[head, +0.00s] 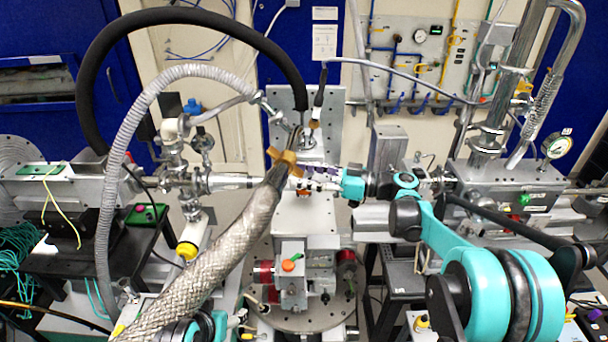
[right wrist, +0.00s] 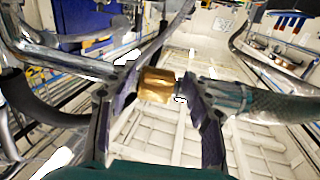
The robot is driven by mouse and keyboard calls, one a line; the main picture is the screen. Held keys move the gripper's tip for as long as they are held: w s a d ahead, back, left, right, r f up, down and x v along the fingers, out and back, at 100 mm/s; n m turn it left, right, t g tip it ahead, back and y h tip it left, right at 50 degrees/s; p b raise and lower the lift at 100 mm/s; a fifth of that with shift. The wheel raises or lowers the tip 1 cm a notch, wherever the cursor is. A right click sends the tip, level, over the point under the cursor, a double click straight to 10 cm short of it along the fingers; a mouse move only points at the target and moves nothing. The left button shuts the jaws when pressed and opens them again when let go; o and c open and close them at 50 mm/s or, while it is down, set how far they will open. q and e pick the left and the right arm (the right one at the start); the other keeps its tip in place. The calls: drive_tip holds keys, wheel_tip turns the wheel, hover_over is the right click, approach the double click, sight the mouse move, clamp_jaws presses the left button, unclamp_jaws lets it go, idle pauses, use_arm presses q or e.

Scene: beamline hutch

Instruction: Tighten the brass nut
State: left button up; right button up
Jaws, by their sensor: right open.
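The brass nut (head: 287,158) is at the upper end of a thick braided hose (head: 210,260), near the middle of the head view. In the right wrist view the golden nut (right wrist: 157,86) lies between my fingertips. My right gripper (head: 306,177) reaches in from the right, its dark purple fingers beside the nut. In its wrist view the right gripper (right wrist: 160,84) is open. The left finger is close against the nut; I cannot tell whether they touch. A gap shows between the nut and the right finger. My left gripper is not in view.
A metal plate (head: 288,100) stands behind the nut. A black hose (head: 190,15) and a grey corrugated hose (head: 105,190) arch on the left. Beamline pipes and chambers (head: 500,180) flank the middle. A valve-and-gauge panel (head: 425,60) hangs on the back wall.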

sight(295, 166)
clamp_jaws()
drive_tip(key=shift+d+r+h+p, duration=0.1)
drive_tip(key=shift+r+h+p, duration=0.3)
drive_tip(key=shift+p, duration=0.25)
wheel_tip(295, 166, up, 4)
drive_tip(key=g+h+p, duration=0.1)
drive_tip(key=h+p, duration=0.3)
drive_tip(key=g+h+p, duration=0.1)
drive_tip(key=h+p, duration=0.3)
drive_tip(key=p, duration=0.1)
drive_tip(key=shift+w+d+r+g, duration=0.1)
drive_tip(key=shift+r+g, duration=0.05)
drive_tip(key=shift+g, duration=0.15)
drive_tip(key=h+p, duration=0.1)
drive_tip(key=r+h+p, duration=0.1)
drive_tip(key=h, duration=0.1)
drive_tip(key=shift+w+a+r+n+g+p, duration=0.1)
drive_tip(key=shift+a+n+g+p, duration=0.2)
drive_tip(key=shift+g+p, duration=0.1)
drive_tip(key=shift+w+a+r+h+p, duration=0.1)
drive_tip(key=shift+a+r+h+p, duration=0.1)
drive_tip(key=shift+h+p, duration=0.8)
drive_tip(key=shift+h, duration=0.3)
unclamp_jaws()
drive_tip(key=shift+a+g, duration=0.1)
drive_tip(key=shift+g, duration=0.2)
drive_tip(key=v, duration=1.2)
